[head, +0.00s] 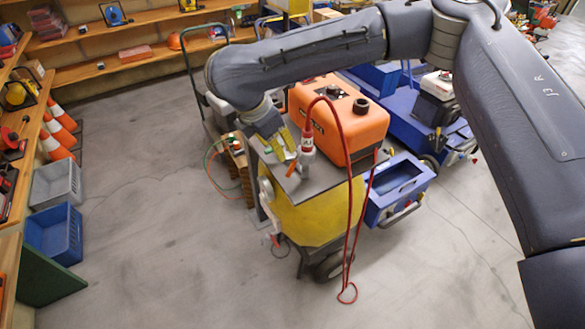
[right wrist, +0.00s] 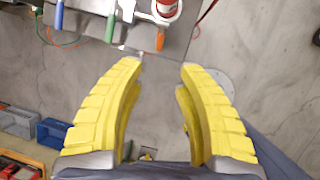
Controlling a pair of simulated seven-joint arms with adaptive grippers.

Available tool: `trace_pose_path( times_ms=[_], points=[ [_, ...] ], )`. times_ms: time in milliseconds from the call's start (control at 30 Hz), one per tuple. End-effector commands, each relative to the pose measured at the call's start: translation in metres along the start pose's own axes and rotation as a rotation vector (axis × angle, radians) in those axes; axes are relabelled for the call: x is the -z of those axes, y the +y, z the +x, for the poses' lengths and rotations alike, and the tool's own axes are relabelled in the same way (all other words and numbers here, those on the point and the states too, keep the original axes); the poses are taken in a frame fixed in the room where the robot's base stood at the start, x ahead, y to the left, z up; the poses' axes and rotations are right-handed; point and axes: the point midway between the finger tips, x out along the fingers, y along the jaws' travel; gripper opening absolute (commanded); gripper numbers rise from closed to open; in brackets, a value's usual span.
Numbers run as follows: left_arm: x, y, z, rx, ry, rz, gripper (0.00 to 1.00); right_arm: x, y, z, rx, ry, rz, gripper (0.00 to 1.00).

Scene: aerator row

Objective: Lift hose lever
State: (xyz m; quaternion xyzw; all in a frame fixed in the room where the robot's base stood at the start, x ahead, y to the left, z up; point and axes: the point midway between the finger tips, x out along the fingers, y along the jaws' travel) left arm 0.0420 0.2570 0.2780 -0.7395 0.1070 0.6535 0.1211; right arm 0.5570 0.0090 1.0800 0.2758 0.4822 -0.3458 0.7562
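An orange lever (head: 292,169) sits beside the red-and-white fitting (head: 307,147) of a red hose (head: 347,150), on the grey top of a yellow cart (head: 315,215). In the right wrist view the orange lever (right wrist: 160,39) points toward my fingers, with a green lever (right wrist: 110,28) and a blue lever (right wrist: 58,17) to its left. My right gripper (head: 274,143) is over the cart's left part. Its yellow fingers (right wrist: 160,68) are wide apart with nothing between them, and the orange lever's tip is just beyond the gap. My left gripper is not in view.
An orange machine (head: 340,120) stands on the cart behind the fitting. The red hose loops down to the floor in front. A blue bin (head: 398,187) is to the right. Shelves, cones and crates line the left. The floor at front left is clear.

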Motion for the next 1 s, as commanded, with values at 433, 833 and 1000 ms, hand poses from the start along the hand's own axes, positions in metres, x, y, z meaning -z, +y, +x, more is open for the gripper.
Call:
trace_pose_path(
  times_ms=[433,833,1000],
  points=[
    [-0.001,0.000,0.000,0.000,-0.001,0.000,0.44,0.000,0.000,0.080,0.002,0.003,0.003,0.35],
    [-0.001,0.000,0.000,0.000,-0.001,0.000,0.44,0.000,0.000,0.132,0.000,0.003,0.002,0.35],
    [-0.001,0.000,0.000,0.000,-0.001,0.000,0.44,0.000,0.000,0.143,0.000,0.001,0.003,0.35]
  ],
)
